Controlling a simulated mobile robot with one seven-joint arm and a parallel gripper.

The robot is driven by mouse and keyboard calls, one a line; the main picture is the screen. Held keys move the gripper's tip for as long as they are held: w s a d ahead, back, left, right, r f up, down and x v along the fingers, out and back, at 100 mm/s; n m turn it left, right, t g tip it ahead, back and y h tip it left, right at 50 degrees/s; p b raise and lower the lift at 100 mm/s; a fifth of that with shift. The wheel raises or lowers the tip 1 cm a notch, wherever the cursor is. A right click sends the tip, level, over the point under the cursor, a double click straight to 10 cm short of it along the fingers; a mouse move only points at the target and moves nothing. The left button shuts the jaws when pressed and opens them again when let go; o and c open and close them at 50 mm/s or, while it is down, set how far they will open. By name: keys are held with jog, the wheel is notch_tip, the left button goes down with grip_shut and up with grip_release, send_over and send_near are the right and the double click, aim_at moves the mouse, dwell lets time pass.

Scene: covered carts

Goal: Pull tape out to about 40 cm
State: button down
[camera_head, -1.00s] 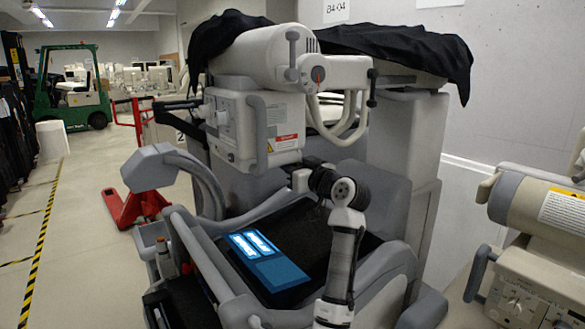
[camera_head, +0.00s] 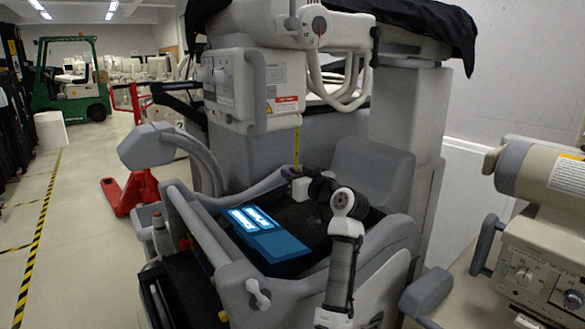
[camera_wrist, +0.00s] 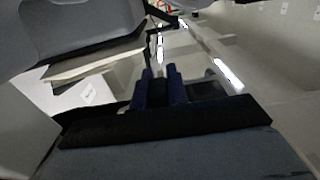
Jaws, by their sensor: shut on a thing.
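A thin yellow tape (camera_head: 297,150) shows in the head view, hanging nearly straight down from the underside of the white box-shaped machine head (camera_head: 253,88). Its lower end runs to my gripper (camera_head: 297,178), which is low above the cart's dark tray. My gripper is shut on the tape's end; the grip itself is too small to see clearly. In the wrist view, the dark blue fingers (camera_wrist: 164,86) of my gripper stand close together, and I cannot make out the tape there.
A blue-and-white panel (camera_head: 265,235) lies in the cart's tray, left of my arm. A curved grey arm with a rounded end (camera_head: 147,146) stands at left. Another beige machine (camera_head: 545,185) is close at right. Open floor with striped tape lies at far left.

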notch_tip(320, 180, down, 4)
jog(key=shift+f+b, duration=0.15)
jog(key=shift+b, duration=0.6)
jog(key=c, duration=1.4)
grip_release()
jog(key=shift+o, duration=0.2)
jog(key=shift+r, duration=0.2)
